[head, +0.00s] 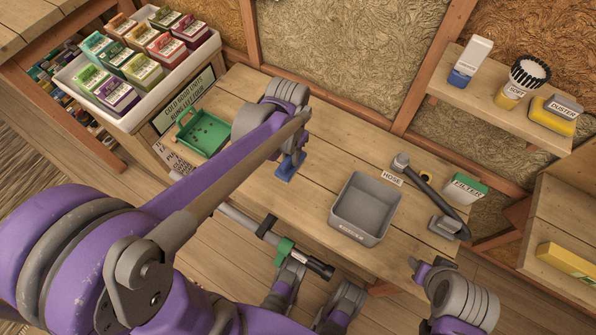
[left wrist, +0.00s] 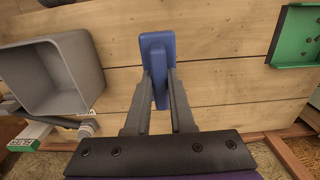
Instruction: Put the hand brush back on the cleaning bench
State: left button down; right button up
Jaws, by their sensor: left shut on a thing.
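The blue hand brush (head: 289,166) is over the wooden cleaning bench (head: 330,145), to the right of the green tray. In the left wrist view the brush (left wrist: 157,46) has a flat blue head and a narrow grip, and no bristles show. My left gripper (left wrist: 160,92) is shut on the grip; in the head view my own wrist mostly hides its fingers. I cannot tell whether the brush touches the bench top. My right gripper (head: 420,268) is at the lower right, past the bench's front edge, apart from the brush; its opening is unclear.
A green tray (head: 222,123) lies left of the brush. A grey bin (head: 337,205), a hose (head: 424,184) and a filter box (head: 465,187) stand to the right. A shelf (head: 470,97) holds cleaning items. A white crate (head: 75,82) of cartons is at upper left. Bare planks lie between brush and bin.

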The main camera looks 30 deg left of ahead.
aim_at(290, 168)
pick_arm(q)
jog(key=f, duration=0.2)
jog(key=f+b, duration=0.1)
jog(key=f, duration=0.2)
jog(key=shift+s+f+b, duration=0.2)
jog(key=shift+f+b, duration=0.1)
jog(key=shift+f, duration=0.05)
jog(key=shift+f+b, duration=0.65)
jog(key=shift+f, duration=1.25)
jog(key=shift+f, duration=0.1)
jog(key=shift+f, duration=0.15)
jog(key=c, duration=0.8)
grip_release()
jog(key=shift+o, duration=0.2)
